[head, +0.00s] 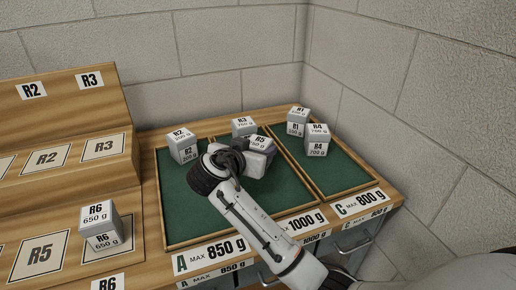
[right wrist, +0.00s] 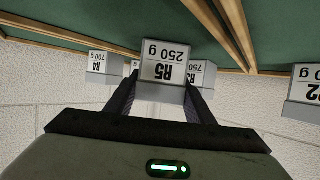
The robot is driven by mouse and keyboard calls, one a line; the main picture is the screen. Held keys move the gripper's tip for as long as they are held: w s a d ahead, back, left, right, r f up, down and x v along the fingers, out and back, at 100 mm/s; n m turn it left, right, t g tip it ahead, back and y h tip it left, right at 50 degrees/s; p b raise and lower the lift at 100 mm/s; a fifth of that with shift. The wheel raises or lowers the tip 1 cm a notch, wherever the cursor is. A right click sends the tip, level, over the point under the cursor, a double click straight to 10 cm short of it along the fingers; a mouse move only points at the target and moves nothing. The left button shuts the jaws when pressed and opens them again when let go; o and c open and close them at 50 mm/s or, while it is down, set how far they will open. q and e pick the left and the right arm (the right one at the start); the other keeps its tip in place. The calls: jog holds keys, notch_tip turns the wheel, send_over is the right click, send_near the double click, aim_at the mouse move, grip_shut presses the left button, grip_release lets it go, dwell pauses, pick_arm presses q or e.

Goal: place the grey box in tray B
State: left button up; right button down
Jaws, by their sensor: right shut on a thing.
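The grey box labelled R5 250 g (head: 262,145) is between the fingers of my right gripper (head: 246,150), which is shut on it. In the right wrist view the box (right wrist: 165,66) shows its label upside down between the two dark fingers. The box is over the back part of tray B (head: 298,203), the green-floored middle tray marked max 1000 g. I cannot tell whether it touches the floor. My right arm covers much of the divider between trays A and B. My left gripper is not in view.
Box R3 (head: 243,127) stands at the back of tray B, close behind the held box. Box R2 (head: 183,147) is in tray A (head: 163,215). Boxes R1 (head: 297,122) and R4 (head: 317,141) are in tray C (head: 350,190). Box R6 (head: 100,227) stands on the stepped wooden shelf.

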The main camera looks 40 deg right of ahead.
jog(key=shift+r, duration=0.1)
jog(key=c, duration=1.2)
grip_release()
jog(key=shift+f, duration=0.2)
jog(key=o, duration=0.4)
jog(key=shift+c, duration=0.2)
jog(key=shift+r, duration=0.2)
jog(key=v, duration=1.2)
